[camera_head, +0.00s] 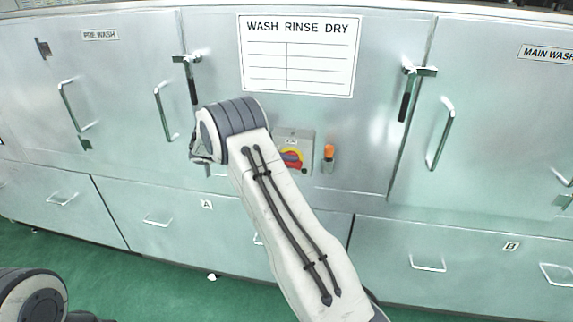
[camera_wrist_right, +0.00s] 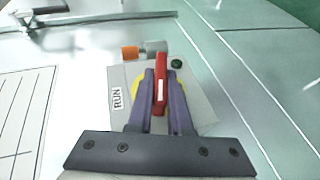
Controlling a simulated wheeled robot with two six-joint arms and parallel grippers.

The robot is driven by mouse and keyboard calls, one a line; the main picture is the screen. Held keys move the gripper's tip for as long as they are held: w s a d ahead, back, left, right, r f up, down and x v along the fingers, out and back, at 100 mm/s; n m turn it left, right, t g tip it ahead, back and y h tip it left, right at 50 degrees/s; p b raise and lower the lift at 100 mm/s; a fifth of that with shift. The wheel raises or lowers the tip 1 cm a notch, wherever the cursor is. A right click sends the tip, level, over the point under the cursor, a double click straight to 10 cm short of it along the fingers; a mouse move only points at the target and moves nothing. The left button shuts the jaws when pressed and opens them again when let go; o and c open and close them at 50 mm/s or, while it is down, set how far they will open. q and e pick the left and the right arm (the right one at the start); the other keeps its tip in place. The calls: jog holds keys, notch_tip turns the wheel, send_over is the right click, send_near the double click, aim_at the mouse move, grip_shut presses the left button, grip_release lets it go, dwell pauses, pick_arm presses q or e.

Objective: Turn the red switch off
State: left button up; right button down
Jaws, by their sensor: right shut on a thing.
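The red switch (camera_head: 291,160) is a rotary handle on a yellow round plate, on a small grey box on the steel front. In the right wrist view the red handle (camera_wrist_right: 160,84) has a white stripe and points up toward the orange-tipped part. My right gripper (camera_wrist_right: 161,78) is shut on the handle, with one bluish finger on each side of it. In the head view my right forearm and wrist hide most of this gripper. My left gripper is out of view.
The box carries a RUN label (camera_wrist_right: 117,99). An orange-tipped fitting (camera_head: 328,157) sticks out beside the box, to its right. Door handles (camera_head: 440,133) and latches (camera_head: 410,92) stand out from the front. The green floor (camera_head: 150,285) is clear.

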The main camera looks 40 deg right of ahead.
jog(key=shift+f+n+g+h+b, duration=0.2)
jog(key=shift+n+g+h+b, duration=0.55)
jog(key=shift+h, duration=0.55)
jog(key=c, duration=0.8)
grip_release()
jog(key=shift+c, duration=0.2)
jog(key=shift+w+a, duration=0.3)
jog(key=shift+a, duration=0.2)
jog(key=p+v, duration=0.9)
jog(key=p, duration=0.1)
jog(key=shift+a+f, duration=0.2)
